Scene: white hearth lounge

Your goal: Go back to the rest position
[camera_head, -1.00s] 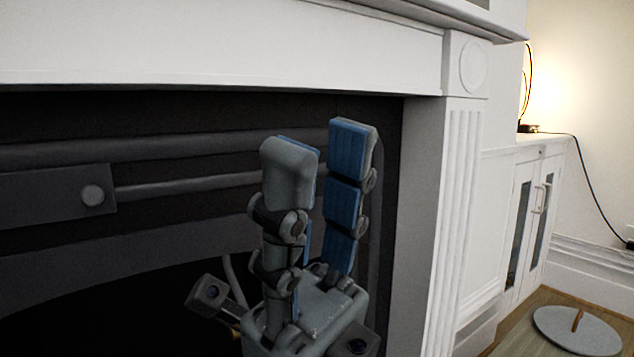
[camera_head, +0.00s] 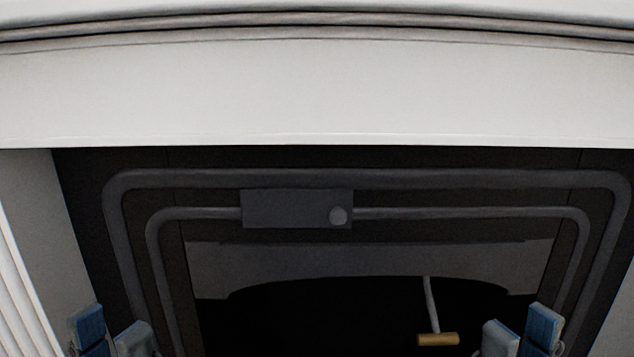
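My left gripper (camera_head: 110,335) shows at the bottom left, in front of the fireplace. Its blue-padded fingers stand apart with a gap between them, and nothing shows in it. My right gripper (camera_head: 522,335) shows at the bottom right, also with its fingers apart and nothing visible between them. Only the upper parts of both grippers are in view; the arms are below the picture edge.
A white mantel (camera_head: 320,95) crosses the top, above a dark fireplace with a metal frame (camera_head: 440,180). A white pillar (camera_head: 22,255) stands at left. A tool with a wooden handle (camera_head: 437,339) shows in the dark opening.

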